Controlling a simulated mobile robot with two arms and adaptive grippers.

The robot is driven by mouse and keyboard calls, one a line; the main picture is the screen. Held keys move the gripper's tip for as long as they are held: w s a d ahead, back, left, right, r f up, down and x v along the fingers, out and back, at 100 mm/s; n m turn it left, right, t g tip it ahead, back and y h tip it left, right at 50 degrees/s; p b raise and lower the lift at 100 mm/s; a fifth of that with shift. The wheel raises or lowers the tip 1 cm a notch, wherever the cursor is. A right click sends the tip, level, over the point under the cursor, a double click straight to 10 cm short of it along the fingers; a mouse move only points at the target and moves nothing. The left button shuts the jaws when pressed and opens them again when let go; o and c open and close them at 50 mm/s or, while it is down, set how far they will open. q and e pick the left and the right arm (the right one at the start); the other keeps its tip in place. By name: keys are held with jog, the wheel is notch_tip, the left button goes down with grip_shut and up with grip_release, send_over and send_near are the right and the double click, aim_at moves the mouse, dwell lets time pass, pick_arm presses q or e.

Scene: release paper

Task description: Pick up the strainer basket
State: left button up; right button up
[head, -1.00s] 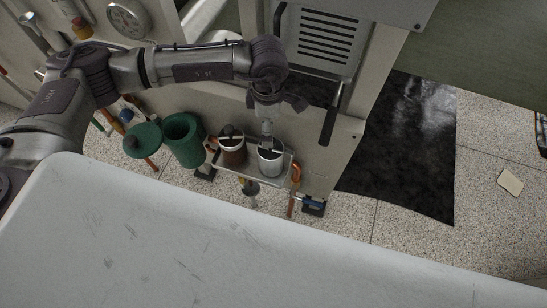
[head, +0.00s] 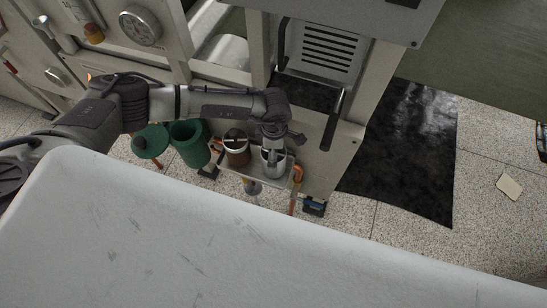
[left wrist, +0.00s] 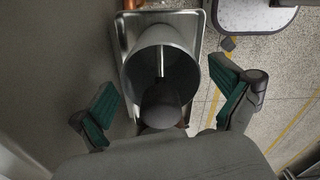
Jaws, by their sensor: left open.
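A light grey open cylinder, which looks like the strainer basket (head: 267,168), stands at the right end of a small metal tray in the head view. In the left wrist view the cylinder (left wrist: 134,75) opens toward the camera, with a thin pale bar and a dark rounded piece (left wrist: 160,104) at its near side. My left gripper (head: 272,150) is just above it, pointing down. In the left wrist view my left gripper (left wrist: 168,98) is open, its green-padded fingers on either side of the cylinder's near part, apparently apart from it. My right gripper is not in view.
The metal tray (left wrist: 208,22) lies under the cylinder. A green bucket (head: 190,145) and a green lid-like disc (head: 150,141) are farther left. A copper pipe (head: 297,176) is right. A white surface (head: 200,235) fills the front.

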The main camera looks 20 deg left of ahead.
pick_arm(q)
jog(key=c, duration=1.7)
jog(key=shift+o, duration=0.2)
jog(key=shift+r, duration=0.1)
